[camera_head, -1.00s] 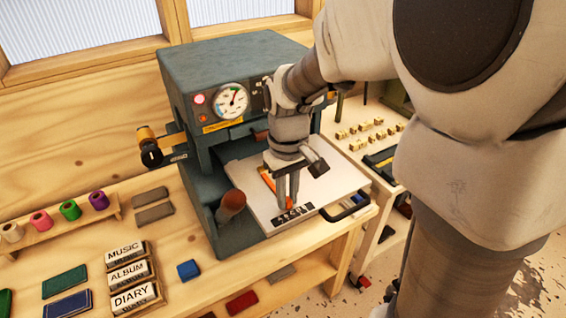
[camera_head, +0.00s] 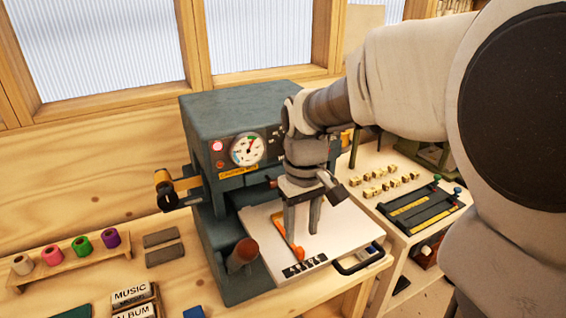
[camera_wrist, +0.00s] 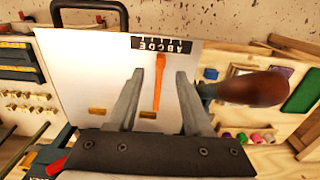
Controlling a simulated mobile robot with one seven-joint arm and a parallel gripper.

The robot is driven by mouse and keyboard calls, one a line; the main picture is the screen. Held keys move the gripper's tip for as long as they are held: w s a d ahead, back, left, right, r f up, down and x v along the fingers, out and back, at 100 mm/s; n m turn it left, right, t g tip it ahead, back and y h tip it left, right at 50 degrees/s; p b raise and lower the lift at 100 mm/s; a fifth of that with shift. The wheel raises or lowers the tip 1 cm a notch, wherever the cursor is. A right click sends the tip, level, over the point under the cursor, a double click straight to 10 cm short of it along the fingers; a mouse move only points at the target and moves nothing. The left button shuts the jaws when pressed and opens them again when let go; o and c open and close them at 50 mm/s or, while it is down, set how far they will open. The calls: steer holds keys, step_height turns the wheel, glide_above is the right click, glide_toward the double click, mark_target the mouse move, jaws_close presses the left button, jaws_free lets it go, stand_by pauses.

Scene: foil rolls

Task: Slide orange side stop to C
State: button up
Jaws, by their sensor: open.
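The orange side stop (camera_wrist: 158,82) is a narrow bar lying on the white plate (camera_wrist: 80,60) of the press. In the wrist view its end meets the black lettered scale (camera_wrist: 160,45), near the middle letters; I cannot tell exactly which letter. My gripper (camera_wrist: 157,75) is open, with one finger on each side of the stop and gaps between. In the head view the gripper (camera_head: 302,232) points down over the plate, and its fingers partly hide the orange stop (camera_head: 297,252). The lettered scale (camera_head: 305,266) runs along the plate's front edge.
The grey press (camera_head: 240,110) stands behind, with a wooden-knobbed lever (camera_head: 243,252) left of the plate. A dark handle (camera_head: 360,262) juts from the plate's front. Foil rolls (camera_head: 80,245) stand at left. Small letter blocks (camera_head: 390,183) lie on the right-hand table.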

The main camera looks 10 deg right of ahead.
step_height(320, 180, up, 12)
steer(key=shift+r+p, duration=0.15)
steer(key=shift+p, duration=0.3)
steer(key=s+d+f+m+t, duration=0.1)
steer(key=s+f+t, duration=0.1)
steer(key=s, duration=0.4)
steer(key=s+d+f+m+t, duration=0.2)
steer(key=s+t, duration=0.1)
steer(key=s, duration=0.4)
steer(key=shift+f+m+t, duration=0.3)
steer(key=shift+f, duration=0.1)
steer(key=shift+a, duration=0.15)
